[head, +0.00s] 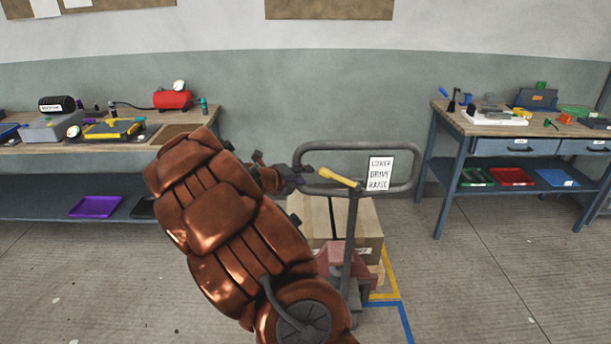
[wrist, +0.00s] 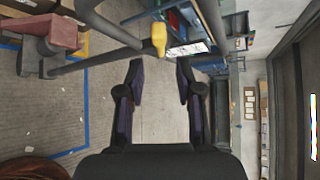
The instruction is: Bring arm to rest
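My arm, with copper-brown covers, reaches up from the lower middle of the head view. My gripper (head: 303,172) is at its end, in front of the pallet truck's handle loop. In the wrist view my gripper (wrist: 160,80) has its two dark fingers spread apart. Only floor shows between the fingers, so it is empty. The yellow lever (head: 338,177) of the pallet truck appears just right of my gripper in the head view. The lever also shows beyond the fingertips in the wrist view (wrist: 159,39). Whether my gripper touches the handle cannot be told.
The pallet truck's grey handle (head: 415,160) carries a white sign (head: 380,173). Cardboard boxes (head: 335,222) sit behind my arm. A workbench (head: 85,147) with tools stands left, another workbench (head: 480,128) right. Floor between the truck and right bench is clear.

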